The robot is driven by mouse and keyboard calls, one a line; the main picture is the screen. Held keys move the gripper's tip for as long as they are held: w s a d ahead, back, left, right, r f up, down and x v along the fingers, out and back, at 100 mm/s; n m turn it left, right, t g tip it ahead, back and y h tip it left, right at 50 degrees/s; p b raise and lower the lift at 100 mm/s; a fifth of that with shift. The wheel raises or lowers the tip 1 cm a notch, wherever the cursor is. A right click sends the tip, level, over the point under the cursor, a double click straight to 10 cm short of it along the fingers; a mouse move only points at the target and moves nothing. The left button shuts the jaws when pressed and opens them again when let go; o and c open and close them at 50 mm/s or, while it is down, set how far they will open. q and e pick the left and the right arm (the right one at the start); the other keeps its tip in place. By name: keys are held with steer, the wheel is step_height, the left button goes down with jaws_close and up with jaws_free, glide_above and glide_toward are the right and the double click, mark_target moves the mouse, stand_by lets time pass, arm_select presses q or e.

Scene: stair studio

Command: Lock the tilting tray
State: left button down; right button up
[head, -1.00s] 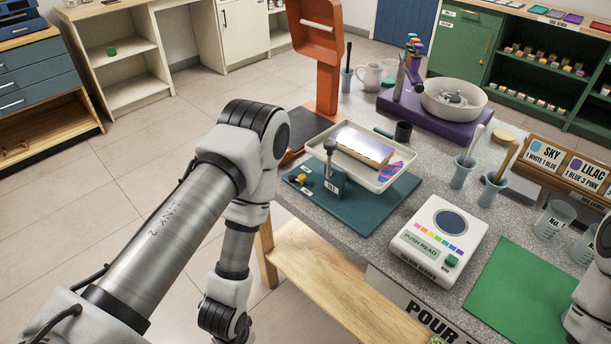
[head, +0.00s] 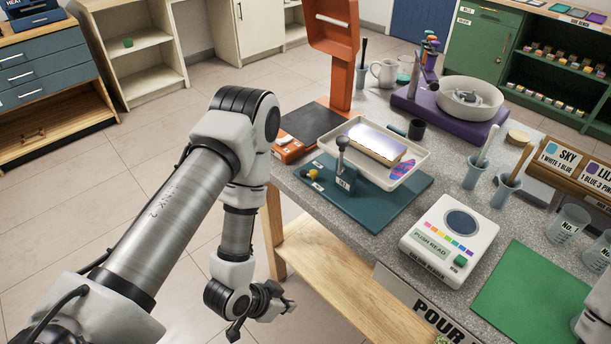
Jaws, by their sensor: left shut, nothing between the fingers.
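The cream tilting tray (head: 416,158) sits over a teal base plate (head: 385,212) on the grey worktop. It holds a pale block with a shiny top (head: 378,143) and a pink and blue patch (head: 403,169). My left gripper (head: 284,304) is shut and empty, low in front of the bench, well below and left of the tray. My right gripper is out of frame.
An orange stand (head: 334,50) rises behind the tray. A white colour reader (head: 449,240) and green mat (head: 535,295) are to the right. A wooden lower shelf (head: 330,275) juts below the worktop near my left gripper. Open floor lies left.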

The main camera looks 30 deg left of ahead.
mark_target(311, 174)
arm_select(q)
steer(key=w+a+r+n+t+p, duration=0.1)
steer(key=w+a+r+t, duration=0.3)
steer(key=r, duration=0.6)
steer(key=w+a+r+n+t+p, duration=0.1)
steer(key=w+a+r+t+p, duration=0.3)
steer(key=r, duration=0.5)
steer(key=w+a+t, duration=0.1)
steer(key=w+a, duration=0.1)
steer(key=shift+w+a+r+h, duration=0.3)
steer(key=shift+a+r, duration=0.05)
steer(key=shift+a, duration=0.05)
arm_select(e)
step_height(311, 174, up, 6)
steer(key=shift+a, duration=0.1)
arm_select(q)
steer(key=p+x, duration=0.1)
steer(key=x, duration=1.3)
steer(key=shift+r+p, duration=0.2)
steer(key=shift+p, duration=0.15)
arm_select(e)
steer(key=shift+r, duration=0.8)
